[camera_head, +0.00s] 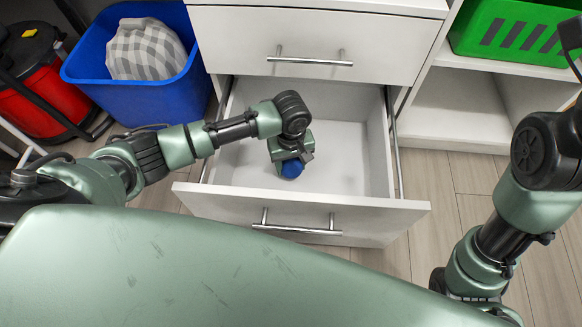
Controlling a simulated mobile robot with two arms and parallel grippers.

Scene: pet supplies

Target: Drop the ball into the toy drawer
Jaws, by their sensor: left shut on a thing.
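The toy drawer (352,172) is a white drawer pulled open below another shut drawer, with a metal bar handle on its front. Its visible inside is bare apart from my arm and the ball. My left gripper (290,160) points down inside the drawer's outline, near the middle, and is shut on a dark blue ball (292,169). The fingers are mostly hidden by the wrist above them. I cannot tell whether the ball touches the drawer floor. My right arm hangs at the right edge, and its gripper is out of view.
A blue bin (130,97) with a checked grey cloth (147,50) stands left of the cabinet, beside a red bin (40,80). A green crate (515,32) sits on the white shelf at the right. Wood floor (440,205) is clear right of the drawer.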

